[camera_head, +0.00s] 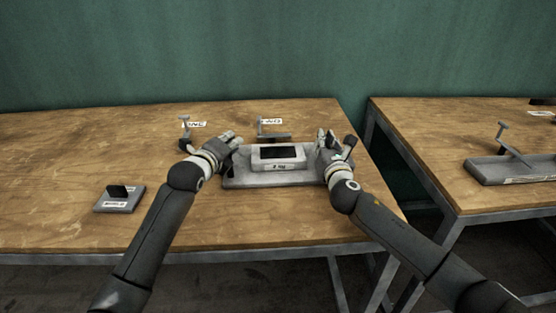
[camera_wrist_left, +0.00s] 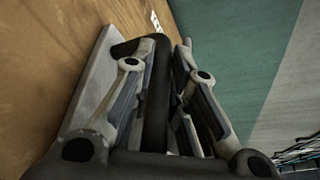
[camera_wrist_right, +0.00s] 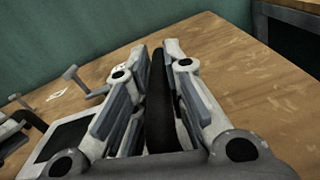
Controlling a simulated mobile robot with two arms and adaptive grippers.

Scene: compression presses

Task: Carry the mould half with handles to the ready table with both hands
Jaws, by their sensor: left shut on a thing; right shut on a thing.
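The mould half (camera_head: 299,163) is a light grey block with a dark recess on top and a small label on its front. It is at the right part of the near wooden table, over a grey plate (camera_head: 240,182); whether it touches that plate I cannot tell. My left gripper (camera_head: 233,140) is shut on its left black handle, which shows between the fingers in the left wrist view (camera_wrist_left: 156,95). My right gripper (camera_head: 330,138) is shut on its right handle, seen in the right wrist view (camera_wrist_right: 158,100).
A second wooden table (camera_head: 440,130) stands to the right across a gap, with a long grey fixture (camera_head: 500,172) on it. A small grey block with a black grip (camera_head: 118,199) is at the left. Small T-shaped stands are behind the mould. The left table's middle is clear.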

